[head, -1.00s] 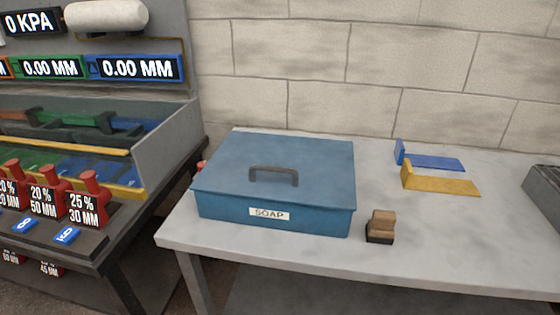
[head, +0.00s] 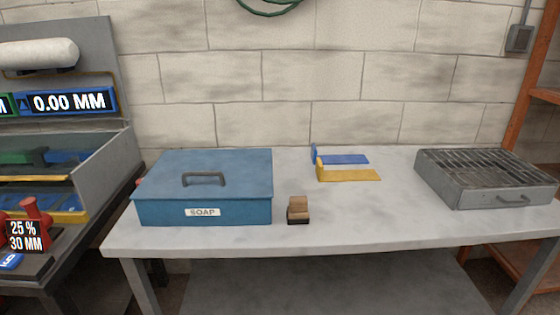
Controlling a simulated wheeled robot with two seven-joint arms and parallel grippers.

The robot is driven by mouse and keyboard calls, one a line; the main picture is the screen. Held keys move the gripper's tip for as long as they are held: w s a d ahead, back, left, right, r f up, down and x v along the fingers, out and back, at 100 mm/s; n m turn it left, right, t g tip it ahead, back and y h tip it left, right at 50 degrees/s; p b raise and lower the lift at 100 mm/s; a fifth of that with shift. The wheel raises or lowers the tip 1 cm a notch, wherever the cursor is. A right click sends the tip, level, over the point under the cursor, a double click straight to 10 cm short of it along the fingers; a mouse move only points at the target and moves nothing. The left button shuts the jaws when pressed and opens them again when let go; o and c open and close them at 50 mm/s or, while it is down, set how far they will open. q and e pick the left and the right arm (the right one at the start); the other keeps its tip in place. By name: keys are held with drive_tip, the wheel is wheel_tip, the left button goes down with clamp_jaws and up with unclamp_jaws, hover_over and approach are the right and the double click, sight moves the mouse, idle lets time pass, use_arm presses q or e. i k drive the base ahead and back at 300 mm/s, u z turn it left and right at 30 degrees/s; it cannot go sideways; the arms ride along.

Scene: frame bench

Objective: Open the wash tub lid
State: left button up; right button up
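The wash tub (head: 235,211) is a blue box with a white label reading SOAP on its front. It stands on the left part of a grey table. Its flat blue lid (head: 235,165) lies shut on top. A dark handle (head: 204,178) is fixed on the lid. Neither of my grippers shows in the head view.
A small wooden brush or block (head: 298,209) stands right of the tub. Blue (head: 345,159) and yellow (head: 350,175) angled pieces lie behind it. A grey grated box (head: 485,180) is at the right. A bench with gauges (head: 72,103) stands left. The table front (head: 370,225) is clear.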

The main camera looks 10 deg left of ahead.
sight(209, 163)
drive_tip(key=z, duration=0.2)
drive_tip(key=i, duration=0.85)
drive_tip(key=u, duration=2.3)
